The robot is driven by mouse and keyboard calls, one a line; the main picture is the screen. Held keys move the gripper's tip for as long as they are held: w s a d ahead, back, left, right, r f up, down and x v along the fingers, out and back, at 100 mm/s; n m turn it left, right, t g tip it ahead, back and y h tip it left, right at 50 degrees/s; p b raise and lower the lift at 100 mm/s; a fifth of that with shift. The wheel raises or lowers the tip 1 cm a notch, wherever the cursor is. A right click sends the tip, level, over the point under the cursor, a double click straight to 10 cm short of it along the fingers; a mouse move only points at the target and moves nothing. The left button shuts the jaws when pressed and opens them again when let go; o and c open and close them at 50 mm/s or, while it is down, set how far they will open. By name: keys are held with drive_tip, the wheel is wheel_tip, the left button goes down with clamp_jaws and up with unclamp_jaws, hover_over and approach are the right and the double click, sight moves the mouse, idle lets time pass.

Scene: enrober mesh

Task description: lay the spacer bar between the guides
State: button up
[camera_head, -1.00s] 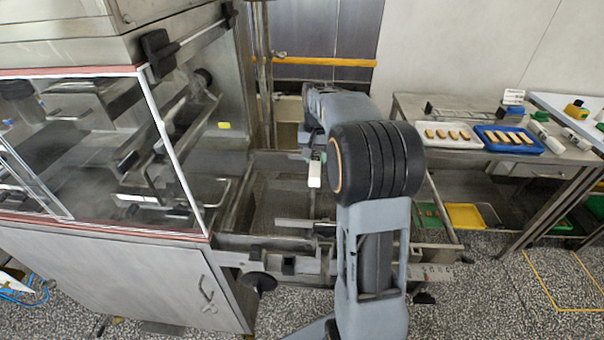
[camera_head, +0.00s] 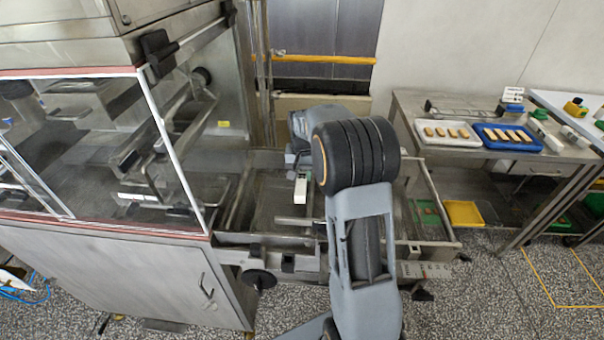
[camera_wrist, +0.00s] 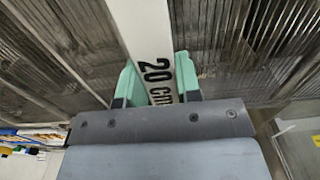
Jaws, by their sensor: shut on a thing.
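The spacer bar is a white bar marked "20 cm" (camera_wrist: 146,35). In the wrist view it lies between the green fingers of my gripper (camera_wrist: 157,84), which is shut on it. The bar runs from the fingers to the top edge of that view. In the head view the white bar (camera_head: 300,190) shows as a short light block left of my arm, over the mesh bed of the machine. My fingers are too small and partly hidden there. I cannot tell whether the bar touches the mesh. A guide-like metal bar (camera_head: 298,221) lies just in front of it; other guides are hidden by my arm.
The glass-sided enrober housing (camera_head: 100,150) stands at the left. A steel table (camera_head: 460,158) at the right holds a white tray (camera_head: 424,142) and a blue tray (camera_head: 487,146) of bars. A yellow tray (camera_head: 464,214) lies below. A handwheel (camera_head: 258,280) sticks out at the front.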

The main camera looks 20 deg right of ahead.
sight(302, 172)
drive_tip(key=shift+f, duration=0.2)
drive_tip(key=o, duration=1.1)
drive_tip(key=shift+c, duration=0.2)
drive_tip(key=shift+r, duration=0.1)
wheel_tip(302, 172, up, 12)
drive_tip(key=shift+r, duration=0.15)
